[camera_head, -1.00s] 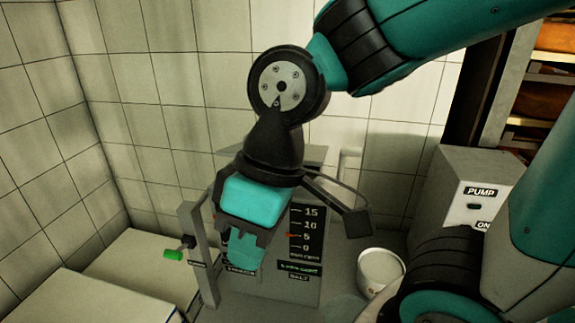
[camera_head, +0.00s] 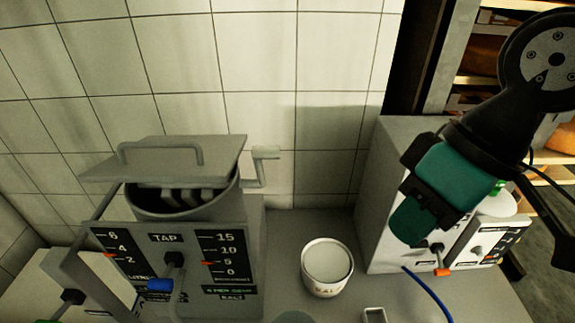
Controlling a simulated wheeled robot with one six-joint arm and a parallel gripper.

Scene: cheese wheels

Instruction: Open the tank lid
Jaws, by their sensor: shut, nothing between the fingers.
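The tank lid (camera_head: 215,160) is a flat grey plate with a bar handle (camera_head: 160,152) on top, at the left of the view. It sits above the round grey tank (camera_head: 190,208), with a gap at the front through which the dark inside and pale slats show. Whether the lid is hinged or slid off cannot be told. My gripper (camera_head: 405,230) is at the right, well apart from the lid, pointing down in front of the pump box. Its fingers are shut and nothing shows in them.
A front panel with tap and gauges (camera_head: 165,260) stands below the tank; a blue tap handle (camera_head: 160,285) sticks out. A white salt tub (camera_head: 327,268) stands on the bench between tank and pump box (camera_head: 385,170). A blue hose (camera_head: 428,290) lies in front. Shelves stand at the right.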

